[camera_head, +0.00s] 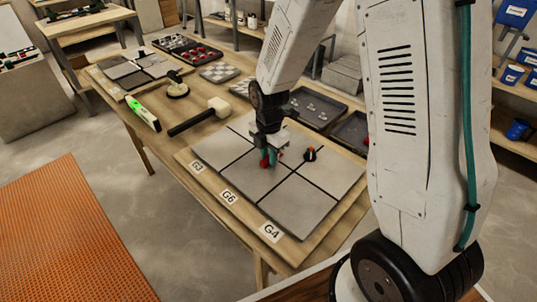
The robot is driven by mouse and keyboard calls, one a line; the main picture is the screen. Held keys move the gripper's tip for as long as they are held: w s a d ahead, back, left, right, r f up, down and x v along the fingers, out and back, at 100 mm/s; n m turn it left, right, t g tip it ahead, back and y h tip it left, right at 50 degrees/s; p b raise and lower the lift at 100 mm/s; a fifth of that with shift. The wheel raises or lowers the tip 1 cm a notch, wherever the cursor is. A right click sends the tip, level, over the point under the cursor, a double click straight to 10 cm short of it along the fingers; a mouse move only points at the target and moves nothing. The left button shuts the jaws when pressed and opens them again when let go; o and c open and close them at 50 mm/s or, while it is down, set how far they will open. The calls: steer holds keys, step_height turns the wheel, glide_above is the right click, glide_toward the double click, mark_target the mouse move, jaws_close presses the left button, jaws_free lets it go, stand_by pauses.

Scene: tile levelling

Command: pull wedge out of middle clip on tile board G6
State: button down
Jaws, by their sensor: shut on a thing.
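The tile board (213,158) lies on the wooden bench, with grey tiles split by dark joints and labels G3, G6 (229,196) and G4 along its front edge. My gripper (269,157) is low over the middle of the board, pointing down, with teal fingers. It is shut on a small red piece (264,162), which looks like the wedge. The clip under it is mostly hidden by the fingers, so I cannot tell whether the wedge still sits in it. A black and orange-red piece (309,154) stands on the tiles to the right of my gripper.
A mallet (215,108), a green-faced level (143,113) and a black suction cup (177,85) lie left of the board. Dark trays (318,107) stand close behind it. Another tile board (125,72) lies at the far left end.

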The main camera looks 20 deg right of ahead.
mark_target(255, 173)
steer(key=shift+s+a, duration=0.25)
steer(key=shift+a, duration=0.35)
stand_by(0.3)
steer(key=shift+s+a+r, duration=0.1)
steer(key=shift+s+a, duration=0.15)
steer(key=shift+a, duration=0.4)
steer(key=shift+s+a+f, duration=0.1)
steer(key=shift+s+a, duration=0.2)
steer(key=shift+a, duration=0.4)
steer(key=shift+s+a+r, duration=0.1)
steer(key=shift+s+a, duration=0.15)
steer(key=shift+a, duration=0.4)
steer(key=shift+r, duration=3)
